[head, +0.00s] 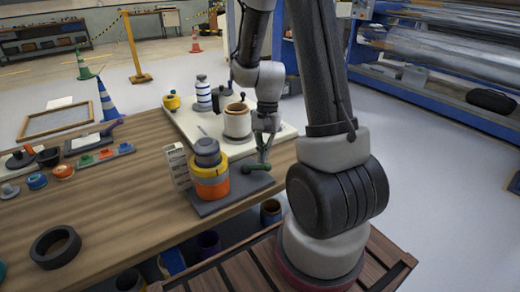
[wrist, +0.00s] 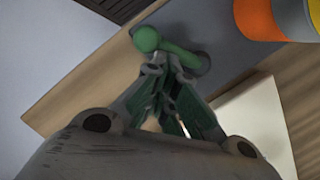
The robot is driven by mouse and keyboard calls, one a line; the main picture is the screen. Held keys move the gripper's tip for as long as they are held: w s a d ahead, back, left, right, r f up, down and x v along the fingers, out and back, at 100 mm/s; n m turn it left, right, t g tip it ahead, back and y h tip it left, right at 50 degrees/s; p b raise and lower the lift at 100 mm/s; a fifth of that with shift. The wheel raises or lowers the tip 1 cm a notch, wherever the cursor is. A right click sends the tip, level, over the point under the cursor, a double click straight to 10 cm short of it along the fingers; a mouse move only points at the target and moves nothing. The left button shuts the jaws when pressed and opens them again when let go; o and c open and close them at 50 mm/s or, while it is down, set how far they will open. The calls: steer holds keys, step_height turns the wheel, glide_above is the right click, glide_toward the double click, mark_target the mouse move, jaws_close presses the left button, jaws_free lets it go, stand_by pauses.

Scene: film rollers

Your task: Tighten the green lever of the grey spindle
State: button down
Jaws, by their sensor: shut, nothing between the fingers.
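The green lever (head: 257,167) sits at the right end of a dark grey base plate (head: 231,192) near the table's right edge. In the wrist view the lever (wrist: 176,48) runs from a round knob at upper left to its other end at lower right. My gripper (head: 264,155) points down right above the lever. In the wrist view my gripper (wrist: 168,65) is shut and empty, its tips overlapping the lever's near side; I cannot tell if they touch it. On the plate's left stands a stack of orange and yellow rings (head: 210,182) with a grey top (head: 207,152).
A small printed card (head: 177,166) stands left of the stack. A black ring (head: 55,247) lies at front left. The table's middle is bare.

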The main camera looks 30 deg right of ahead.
steer(key=shift+s+a+m, duration=0.1)
steer(key=shift+s+m, duration=0.15)
steer(key=shift+m, duration=0.15)
stand_by(0.3)
